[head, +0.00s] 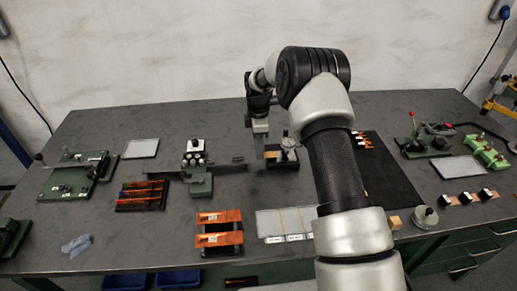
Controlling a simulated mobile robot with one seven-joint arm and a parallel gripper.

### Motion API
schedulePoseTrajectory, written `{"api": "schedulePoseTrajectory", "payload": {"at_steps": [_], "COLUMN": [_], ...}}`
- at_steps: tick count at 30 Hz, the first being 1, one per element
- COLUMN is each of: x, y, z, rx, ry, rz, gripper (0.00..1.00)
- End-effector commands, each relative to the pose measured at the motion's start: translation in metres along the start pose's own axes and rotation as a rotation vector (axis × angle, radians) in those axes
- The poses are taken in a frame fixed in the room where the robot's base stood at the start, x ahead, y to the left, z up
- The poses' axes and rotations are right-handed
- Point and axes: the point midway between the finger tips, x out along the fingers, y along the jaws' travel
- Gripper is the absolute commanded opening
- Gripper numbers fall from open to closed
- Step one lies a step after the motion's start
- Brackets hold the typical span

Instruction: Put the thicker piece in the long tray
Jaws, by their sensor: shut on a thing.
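My gripper (261,148) points down at the middle back of the table, left of my arm. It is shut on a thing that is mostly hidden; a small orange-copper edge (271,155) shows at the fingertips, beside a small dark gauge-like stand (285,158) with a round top. Whether the piece touches the stand I cannot tell. Two wide copper strips (219,216) lie across a dark holder at the front middle. A pale, flat, divided tray (270,224) lies right of them, partly hidden by my arm; whether it is the long tray I cannot tell. Piece thicknesses cannot be judged.
A dark rack (128,207) with coloured strips and a green fixture (200,185) stand left of centre. A black mat (396,180) lies right of my arm. Green devices (425,147) and a pale tray (460,169) stand right. A crumpled blue-grey cloth (77,245) lies front left.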

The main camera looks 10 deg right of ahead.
Motion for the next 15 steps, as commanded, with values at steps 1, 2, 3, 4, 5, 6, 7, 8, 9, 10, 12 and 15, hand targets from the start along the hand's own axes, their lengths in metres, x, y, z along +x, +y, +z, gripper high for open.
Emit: {"api": "schedulePoseTrajectory", "payload": {"at_steps": [1,2,3,4,5,6,7,8,9,10,12,15], "x": [-0.005,-0.007,-0.010,-0.012,-0.014,-0.016,-0.018,-0.020,-0.022,-0.024,-0.028,-0.034], "y": [0.000,0.000,0.000,0.000,0.000,0.000,0.000,0.000,0.000,0.001,0.001,0.000], "z": [0.000,0.000,0.000,0.000,0.000,0.000,0.000,0.000,0.000,0.000,0.000,0.000], "rx": [0.000,0.000,0.000,0.000,0.000,0.000,0.000,0.000,0.000,0.000,0.000,0.000], "ry": [0.000,0.000,0.000,0.000,0.000,0.000,0.000,0.000,0.000,0.000,0.000,0.000], "rz": [0.001,0.001,0.001,0.001,0.001,0.001,0.002,0.002,0.002,0.002,0.002,0.001], "gripper": [0.04,0.04,0.04,0.04,0.04,0.04,0.04,0.04,0.04,0.04,0.04,0.04]}}
